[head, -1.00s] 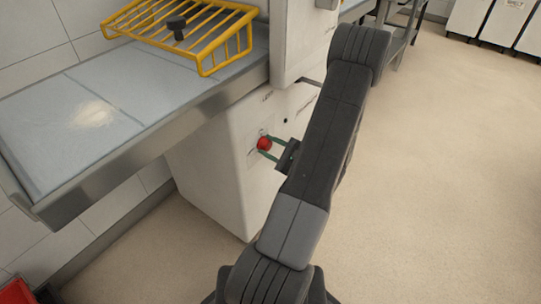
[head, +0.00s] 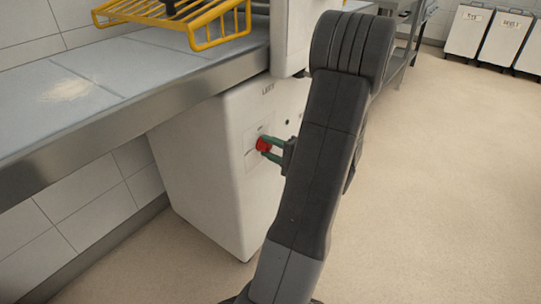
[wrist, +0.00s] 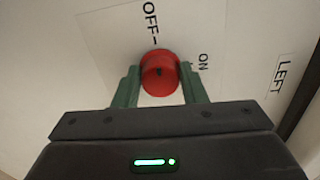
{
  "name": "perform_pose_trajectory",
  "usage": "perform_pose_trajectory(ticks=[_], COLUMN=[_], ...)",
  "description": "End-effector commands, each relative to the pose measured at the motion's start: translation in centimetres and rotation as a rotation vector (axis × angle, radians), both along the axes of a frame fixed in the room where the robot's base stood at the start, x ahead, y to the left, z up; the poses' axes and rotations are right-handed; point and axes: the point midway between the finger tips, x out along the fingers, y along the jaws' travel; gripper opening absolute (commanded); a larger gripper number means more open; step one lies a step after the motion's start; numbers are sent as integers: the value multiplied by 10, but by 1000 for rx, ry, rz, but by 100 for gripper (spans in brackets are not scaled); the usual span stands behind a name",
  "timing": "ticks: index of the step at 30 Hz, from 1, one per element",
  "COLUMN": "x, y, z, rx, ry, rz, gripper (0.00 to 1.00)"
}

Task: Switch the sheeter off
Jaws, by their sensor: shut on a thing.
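The sheeter's red round knob (head: 262,145) sits on a white panel (head: 215,165) below the belt table. In the wrist view the knob (wrist: 160,73) lies between my gripper's two green fingers (wrist: 160,88), which are shut on its sides. The same gripper (head: 267,149) shows at the knob in the head view. The panel has an "OFF" label (wrist: 151,20) above the knob and an "ON" label (wrist: 203,62) to its right. A small dark mark shows on the knob's face; which label it points to I cannot tell.
A "LEFT" label (wrist: 280,76) is on the panel at the right in the wrist view. The sheeter's table (head: 130,85) juts out at the left, with a yellow wire guard (head: 205,38) above. White bins (head: 505,38) stand far back. The floor at the right is clear.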

Motion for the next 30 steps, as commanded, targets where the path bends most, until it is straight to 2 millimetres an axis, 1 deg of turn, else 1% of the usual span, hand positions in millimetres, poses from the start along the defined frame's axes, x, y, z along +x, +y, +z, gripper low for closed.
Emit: perform_pose_trajectory(ticks=[1,9,23,24,26,27,30], x=[0,0,0,0,0,0,0], y=[0,0,0,0,0,0,0], z=[-3,-2,-1,-1,-1,-1,-1], rx=[-14,-54,-60,-60,-59,-58,-58], ry=[-16,-71,-79,-79,-78,-79,-79], rz=[1,1,1,1,1,1,0], gripper=[15,15,15,44,56,59,59])
